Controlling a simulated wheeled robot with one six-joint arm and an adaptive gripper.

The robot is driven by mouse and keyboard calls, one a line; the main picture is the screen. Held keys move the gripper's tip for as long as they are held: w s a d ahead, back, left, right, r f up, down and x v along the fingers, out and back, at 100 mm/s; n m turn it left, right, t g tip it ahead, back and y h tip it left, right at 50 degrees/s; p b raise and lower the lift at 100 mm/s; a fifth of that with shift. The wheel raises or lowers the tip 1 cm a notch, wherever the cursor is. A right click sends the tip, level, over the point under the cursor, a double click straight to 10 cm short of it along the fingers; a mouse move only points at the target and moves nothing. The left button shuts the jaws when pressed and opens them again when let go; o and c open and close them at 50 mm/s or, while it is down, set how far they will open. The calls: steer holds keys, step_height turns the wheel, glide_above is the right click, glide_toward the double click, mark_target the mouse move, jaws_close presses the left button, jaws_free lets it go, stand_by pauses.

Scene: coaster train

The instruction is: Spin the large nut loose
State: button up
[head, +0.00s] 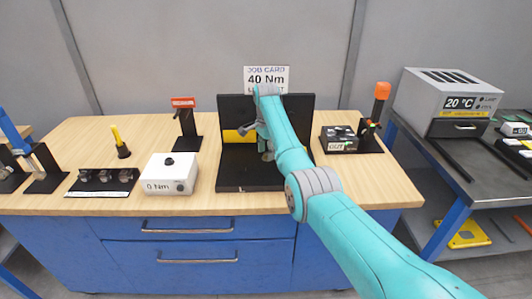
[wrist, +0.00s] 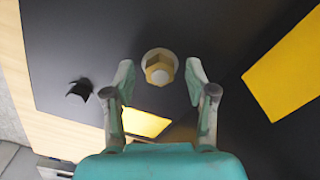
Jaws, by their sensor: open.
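The large nut (wrist: 158,68) is brass-coloured and six-sided, with a pale round washer or flange (wrist: 163,55) behind it, against a black panel. My gripper (wrist: 160,75) is open, with one finger on each side of the nut. Gaps show between the nut and both fingertips. In the head view my gripper (head: 257,130) is in front of the black upright panel (head: 300,103) of a fixture with a black base (head: 235,178). My arm hides the nut there.
A white box reading 0 Nm (head: 170,174) stands left of the fixture. A red-topped tool stand (head: 186,120) is behind it. An orange-handled tool (head: 380,98) and a dark box labelled OUT (head: 340,139) stand to the right. Bare bench (head: 75,140) lies at the far left.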

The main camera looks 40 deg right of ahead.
steer(key=shift+f, duration=0.35)
jaws_close()
steer(key=shift+n, duration=0.3)
